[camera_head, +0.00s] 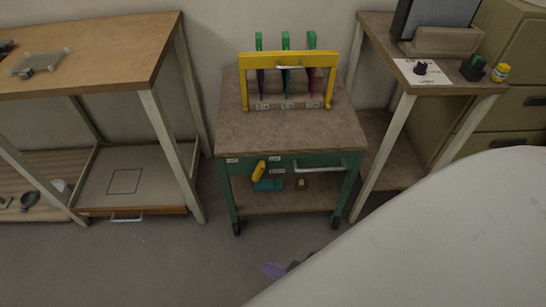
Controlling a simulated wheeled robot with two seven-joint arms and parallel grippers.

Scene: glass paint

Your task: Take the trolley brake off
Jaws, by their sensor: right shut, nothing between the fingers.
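The trolley (292,130) is a green-framed cart with a brown top, standing between two benches on dark casters. A yellow lever (259,171), likely its brake, is on the left of the front panel and tilts up to the right. Small white labels lie around it, too small to read. My right gripper (284,268) shows only partly at the bottom centre, as a purple tip and a dark part beside my large pale arm. It is shut and empty, below the trolley in the picture and apart from the lever. My left gripper is out of view.
A yellow rack (288,60) with three green-topped items stands on the trolley. A metal handle (305,169) is on its front right. A wooden bench (100,50) stands left, another bench (380,30) right. Open floor (170,260) lies in front; my arm covers the lower right.

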